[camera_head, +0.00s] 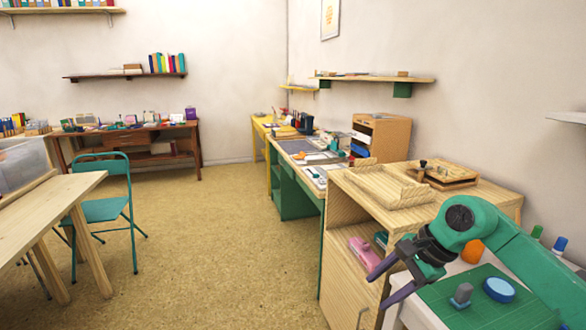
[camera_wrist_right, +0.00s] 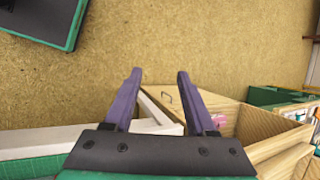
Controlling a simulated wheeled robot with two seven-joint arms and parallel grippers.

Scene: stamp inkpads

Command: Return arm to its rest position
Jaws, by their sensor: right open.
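My right gripper (camera_head: 384,287) is at the lower right of the head view, at the end of my green arm. Its two purple fingers are apart with nothing between them. It is in the air in front of the wooden cabinet (camera_head: 340,262), near the left edge of the green mat (camera_head: 440,300). In the right wrist view the fingers of my right gripper (camera_wrist_right: 158,80) stand apart, with the tan floor beyond them. My left gripper is not in view.
A blue round inkpad (camera_head: 498,289) and a grey stamp (camera_head: 462,295) are on the green mat. The cabinet's open shelf holds a pink item (camera_head: 364,254). A wooden tray (camera_head: 440,176) sits on top. The floor (camera_head: 210,250) at centre is clear.

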